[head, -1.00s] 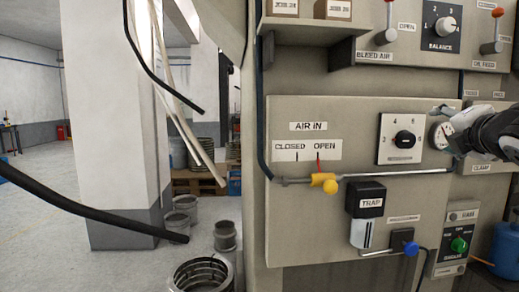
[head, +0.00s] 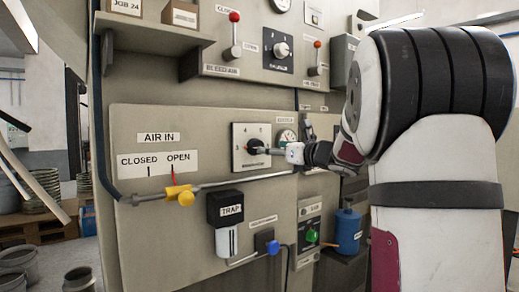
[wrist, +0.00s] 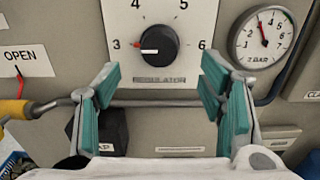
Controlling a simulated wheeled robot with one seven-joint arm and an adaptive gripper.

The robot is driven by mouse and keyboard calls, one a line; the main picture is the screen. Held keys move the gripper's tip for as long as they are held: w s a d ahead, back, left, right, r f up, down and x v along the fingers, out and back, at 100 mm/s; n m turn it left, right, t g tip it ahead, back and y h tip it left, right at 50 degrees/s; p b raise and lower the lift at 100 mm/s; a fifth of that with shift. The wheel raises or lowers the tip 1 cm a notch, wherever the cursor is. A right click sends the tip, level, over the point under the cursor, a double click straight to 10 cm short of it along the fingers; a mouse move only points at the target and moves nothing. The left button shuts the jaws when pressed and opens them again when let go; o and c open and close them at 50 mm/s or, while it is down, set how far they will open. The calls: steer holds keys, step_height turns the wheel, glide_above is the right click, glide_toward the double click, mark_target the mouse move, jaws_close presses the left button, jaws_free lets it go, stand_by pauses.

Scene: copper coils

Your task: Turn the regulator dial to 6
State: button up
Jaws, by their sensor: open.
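The regulator dial (wrist: 158,45) is a round black knob on a white plate marked 3, 4, 5 and 6. Its white line points left to the 3, where a small red mark shows. In the head view the dial (head: 253,146) is partly covered by my gripper (head: 272,150). In the wrist view my gripper (wrist: 160,78) is open and empty. Its teal-padded fingers stand left and right, just below the knob. I cannot tell whether they touch the plate.
A pressure gauge (wrist: 265,38) sits right of the dial, its needle near 4. A metal pipe (head: 240,181) with a yellow valve (head: 180,195) runs below. A black trap (head: 225,207) hangs under the pipe. A shelf (head: 145,35) juts out above left.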

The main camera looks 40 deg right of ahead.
mark_target(256, 147)
steer(key=w, duration=0.6)
steer(key=shift+w, duration=0.25)
steer(key=c, duration=1.2)
